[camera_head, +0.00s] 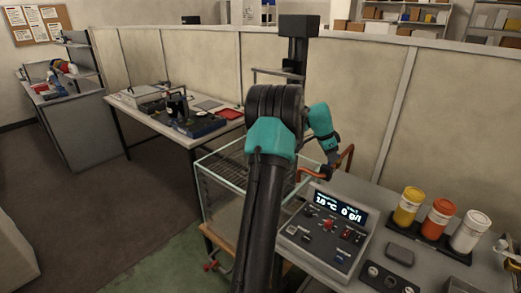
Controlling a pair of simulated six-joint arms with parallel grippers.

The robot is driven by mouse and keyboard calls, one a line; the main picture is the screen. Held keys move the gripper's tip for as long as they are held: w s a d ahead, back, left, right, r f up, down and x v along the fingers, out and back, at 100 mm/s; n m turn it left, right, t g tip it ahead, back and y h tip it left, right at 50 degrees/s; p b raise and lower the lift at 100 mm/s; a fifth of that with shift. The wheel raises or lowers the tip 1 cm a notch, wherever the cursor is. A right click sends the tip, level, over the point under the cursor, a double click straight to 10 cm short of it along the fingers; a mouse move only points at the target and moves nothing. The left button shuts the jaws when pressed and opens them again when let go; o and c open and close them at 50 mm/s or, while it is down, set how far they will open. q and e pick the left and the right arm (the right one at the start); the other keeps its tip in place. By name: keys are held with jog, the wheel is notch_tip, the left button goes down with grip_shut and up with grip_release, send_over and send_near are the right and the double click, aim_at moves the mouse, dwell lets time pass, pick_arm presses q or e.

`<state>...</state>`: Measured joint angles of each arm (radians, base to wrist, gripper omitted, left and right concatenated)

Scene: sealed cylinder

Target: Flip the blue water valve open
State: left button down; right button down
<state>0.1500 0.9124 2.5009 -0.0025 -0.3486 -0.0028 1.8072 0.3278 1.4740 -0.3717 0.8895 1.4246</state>
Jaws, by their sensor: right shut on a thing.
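My right arm rises through the middle of the view and bends over toward the back right. My right gripper (332,172) is at the orange-brown pipe (351,158), behind the control box. It is shut on a small part at this pipe, which the fingers mostly cover. I cannot make out a separate blue water valve; it may be covered by the gripper. The glass tank (222,196) stands left of the pipe, partly hidden by my arm. My left gripper is not in view.
A control box (325,238) with a lit display stands in front of the pipe. Yellow (408,206), orange (438,218) and white (470,231) jars stand at the right. A red valve (212,266) is low by the tank. A partition wall (375,100) runs behind.

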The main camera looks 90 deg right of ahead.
jog(key=c, duration=0.9)
grip_release()
jog(key=shift+o, duration=0.2)
jog(key=d+v, duration=0.1)
jog(key=v, duration=1.6)
jog(key=shift+a+r, duration=0.2)
jog(key=shift+a, duration=0.3)
jog(key=shift+w, duration=0.1)
